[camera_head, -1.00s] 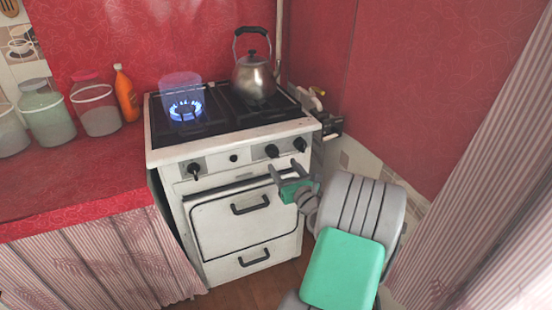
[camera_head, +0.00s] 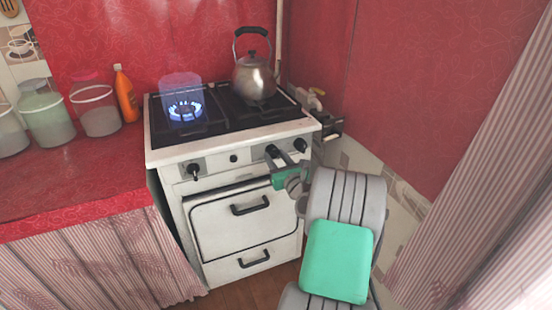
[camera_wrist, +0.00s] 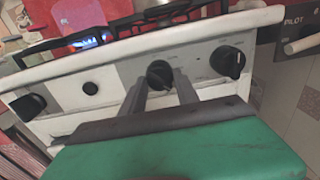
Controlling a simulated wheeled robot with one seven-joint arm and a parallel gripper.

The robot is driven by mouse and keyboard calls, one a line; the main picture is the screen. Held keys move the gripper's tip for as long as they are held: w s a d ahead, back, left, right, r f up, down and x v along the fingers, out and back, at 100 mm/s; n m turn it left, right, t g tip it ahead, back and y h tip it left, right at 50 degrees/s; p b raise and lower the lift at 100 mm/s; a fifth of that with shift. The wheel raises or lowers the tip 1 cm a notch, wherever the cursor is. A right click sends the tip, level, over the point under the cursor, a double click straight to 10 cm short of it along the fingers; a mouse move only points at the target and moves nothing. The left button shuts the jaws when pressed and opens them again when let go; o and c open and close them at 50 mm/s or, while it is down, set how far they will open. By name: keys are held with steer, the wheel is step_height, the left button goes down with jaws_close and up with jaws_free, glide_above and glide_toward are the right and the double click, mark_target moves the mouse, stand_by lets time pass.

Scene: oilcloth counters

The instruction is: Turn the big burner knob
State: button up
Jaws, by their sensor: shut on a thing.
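The white stove (camera_head: 165,157) has black knobs along its front panel. My gripper (camera_head: 278,154) is at the left knob of the right-hand pair (camera_head: 271,151). In the wrist view its two grey fingers reach up to either side of this middle knob (camera_wrist: 158,72), and it is shut on it. The right knob (camera_head: 300,144) is free, just beside the gripper. The left knob (camera_head: 194,169) stands apart, with a small black button (camera_head: 233,158) between. I cannot read which burner each knob serves.
A blue flame (camera_head: 184,110) burns on the left burner. A metal kettle (camera_head: 254,78) stands at the back right of the hob. The oven door handle (camera_head: 250,206) sticks out below the panel. The red wall is close on the right. Jars stand on the red counter (camera_head: 75,175).

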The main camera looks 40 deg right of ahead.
jaws_close()
